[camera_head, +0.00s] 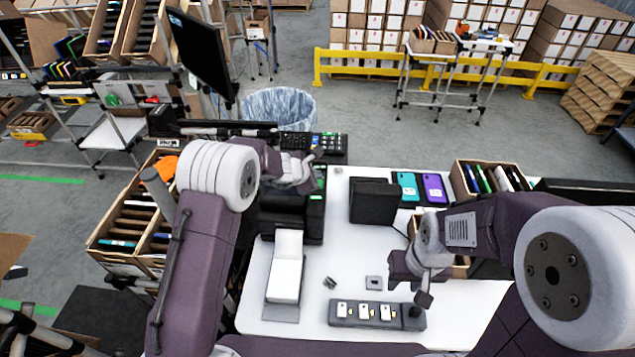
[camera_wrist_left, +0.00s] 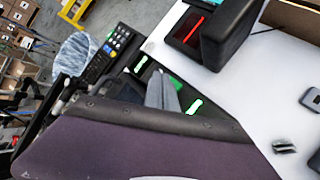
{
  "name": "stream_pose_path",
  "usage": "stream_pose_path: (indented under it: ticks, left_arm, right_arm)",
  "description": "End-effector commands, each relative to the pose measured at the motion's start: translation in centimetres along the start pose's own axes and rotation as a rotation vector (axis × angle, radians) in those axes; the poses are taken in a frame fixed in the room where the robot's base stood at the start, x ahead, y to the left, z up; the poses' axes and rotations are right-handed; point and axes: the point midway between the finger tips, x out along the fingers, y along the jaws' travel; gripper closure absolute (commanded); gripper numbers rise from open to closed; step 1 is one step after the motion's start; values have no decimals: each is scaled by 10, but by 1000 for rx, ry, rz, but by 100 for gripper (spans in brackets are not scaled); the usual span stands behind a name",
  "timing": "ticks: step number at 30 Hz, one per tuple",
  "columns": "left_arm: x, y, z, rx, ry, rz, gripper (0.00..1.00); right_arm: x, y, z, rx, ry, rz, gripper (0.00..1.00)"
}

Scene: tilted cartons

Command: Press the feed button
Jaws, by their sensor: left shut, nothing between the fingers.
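A black machine (camera_head: 312,222) with green-lit marks stands on the left part of the white table, partly hidden by my left arm. It looks like a printer; I cannot make out which part is the feed button. In the left wrist view the left gripper's fingers (camera_wrist_left: 163,94) overlap the machine between the green marks; contact cannot be told. My right gripper (camera_head: 424,298) hangs over the table's front right; its opening is unclear.
A black box (camera_head: 372,202) stands right of the machine. A white pad on a grey stand (camera_head: 286,278) and a grey tray with white pieces (camera_head: 375,313) lie in front. Phones (camera_head: 420,187) lie farther back. A keypad (camera_head: 328,142) is behind the machine.

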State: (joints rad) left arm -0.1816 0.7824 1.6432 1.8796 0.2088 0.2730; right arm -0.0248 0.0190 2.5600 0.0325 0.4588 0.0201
Motion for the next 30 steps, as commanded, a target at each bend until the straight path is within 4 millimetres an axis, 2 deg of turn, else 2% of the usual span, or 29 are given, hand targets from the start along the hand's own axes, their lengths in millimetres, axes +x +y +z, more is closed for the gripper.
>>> stream_pose_path:
  ticks: [16,30]
  left_arm:
    - [-35,26,26,1,0,0,100]
    - [-35,25,25,0,0,0,100]
  right_arm:
    - [-45,-1,-5,0,0,0,64]
    - [-44,-1,-4,0,0,0,64]
